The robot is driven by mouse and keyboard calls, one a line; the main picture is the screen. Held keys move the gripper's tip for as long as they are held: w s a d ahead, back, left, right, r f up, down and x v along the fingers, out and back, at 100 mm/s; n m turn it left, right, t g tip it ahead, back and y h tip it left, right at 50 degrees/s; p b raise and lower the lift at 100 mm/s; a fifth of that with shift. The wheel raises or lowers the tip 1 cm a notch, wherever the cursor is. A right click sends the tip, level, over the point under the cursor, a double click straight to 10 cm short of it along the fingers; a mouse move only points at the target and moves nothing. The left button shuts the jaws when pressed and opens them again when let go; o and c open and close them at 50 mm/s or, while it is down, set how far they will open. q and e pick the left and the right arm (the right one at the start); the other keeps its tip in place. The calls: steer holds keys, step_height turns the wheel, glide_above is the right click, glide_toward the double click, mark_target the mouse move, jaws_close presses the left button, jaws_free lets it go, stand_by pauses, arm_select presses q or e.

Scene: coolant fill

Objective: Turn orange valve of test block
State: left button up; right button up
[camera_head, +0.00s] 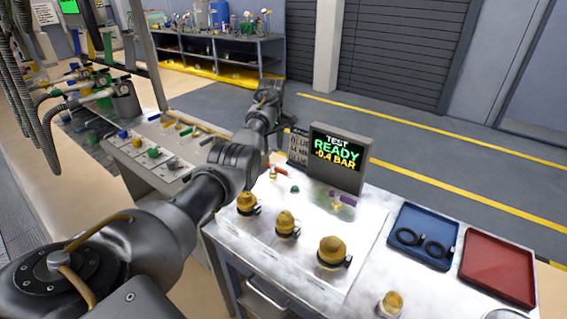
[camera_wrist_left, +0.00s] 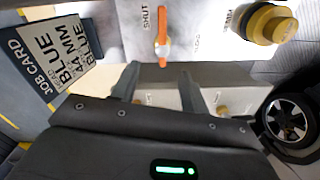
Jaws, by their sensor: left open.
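The orange valve (camera_head: 280,172) is a small bar handle on the white-topped test block (camera_head: 310,250), left of the display. In the left wrist view the orange handle (camera_wrist_left: 163,40) stands upright in the picture, beside the printed word SHUT. My left gripper (camera_wrist_left: 158,72) is open and empty. Its two fingertips point toward the valve, with the handle ahead of the gap and apart from them. In the head view the left arm reaches over the block's left side, and its fingers are largely hidden. My right gripper is not in view.
The display (camera_head: 338,157) reads TEST READY -0.4 BAR. A job card (camera_wrist_left: 58,60) stands close by. Several yellow caps (camera_head: 333,251) sit on the block. A blue tray (camera_head: 446,255) with black rings and a red tray (camera_head: 500,268) lie to the right.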

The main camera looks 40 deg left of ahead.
mark_target(273, 165)
arm_select(q)
steer(key=shift+w+d+r, duration=0.15)
steer(key=shift+w+d, duration=0.1)
steer(key=shift+s, duration=0.2)
steer(key=shift+s+f+p, duration=0.25)
steer(key=shift+s+f, duration=0.05)
steer(key=shift+f, duration=0.25)
steer(key=shift+s+f+p, duration=0.2)
steer(key=shift+s+f, duration=0.05)
steer(key=shift+f, duration=0.25)
steer(key=f, duration=0.3)
steer(key=shift+w+f, duration=0.3)
steer(key=shift+f, duration=0.1)
step_height(273, 165, down, 3)
steer(key=shift+a+r, duration=0.1)
steer(key=shift+s+f, duration=0.1)
steer(key=shift+f, duration=0.8)
jaws_close()
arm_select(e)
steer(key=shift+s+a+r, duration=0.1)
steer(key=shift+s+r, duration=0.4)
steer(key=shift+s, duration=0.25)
